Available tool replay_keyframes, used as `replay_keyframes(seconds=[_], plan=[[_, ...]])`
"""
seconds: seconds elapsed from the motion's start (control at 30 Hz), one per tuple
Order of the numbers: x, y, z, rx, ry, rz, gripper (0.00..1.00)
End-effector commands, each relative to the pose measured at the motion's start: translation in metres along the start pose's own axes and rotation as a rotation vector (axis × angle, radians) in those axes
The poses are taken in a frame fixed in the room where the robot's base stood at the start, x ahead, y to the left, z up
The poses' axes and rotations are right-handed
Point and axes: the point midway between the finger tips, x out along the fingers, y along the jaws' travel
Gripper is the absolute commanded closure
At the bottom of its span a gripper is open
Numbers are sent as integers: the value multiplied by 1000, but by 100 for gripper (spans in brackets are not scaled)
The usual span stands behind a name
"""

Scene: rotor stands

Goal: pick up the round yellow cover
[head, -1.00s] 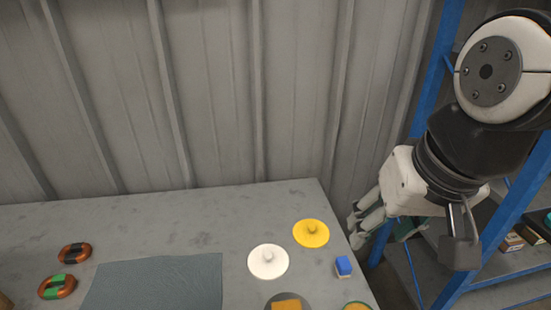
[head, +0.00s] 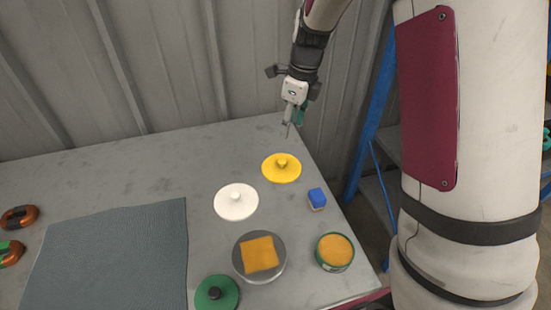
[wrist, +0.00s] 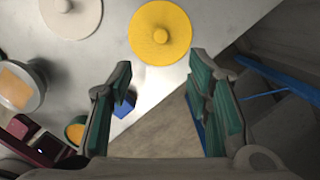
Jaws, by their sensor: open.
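The round yellow cover (head: 281,168) is a flat disc with a small knob on top. It lies on the grey table near the right edge. It also shows at the top middle of the wrist view (wrist: 160,33), beyond the fingertips. My gripper (head: 287,130) is above the table, behind the cover in the head view and apart from it. In the wrist view my gripper (wrist: 160,75) has its two green-padded fingers spread wide with nothing between them.
A round white cover (head: 236,202) lies left of the yellow one, and a blue block (head: 317,199) lies to its right. Nearer are a grey dish with an orange square (head: 260,254), a green-rimmed tin (head: 335,252) and a green cover (head: 217,293). A grey mat (head: 110,255) lies left.

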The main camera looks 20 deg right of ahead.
Motion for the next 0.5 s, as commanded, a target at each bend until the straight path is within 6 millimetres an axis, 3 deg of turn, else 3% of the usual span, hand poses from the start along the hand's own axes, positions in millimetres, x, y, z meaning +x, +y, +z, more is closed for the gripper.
replay_keyframes(seconds=[0.5], plan=[[82, -3, 0, 36, 5, 4, 54]])
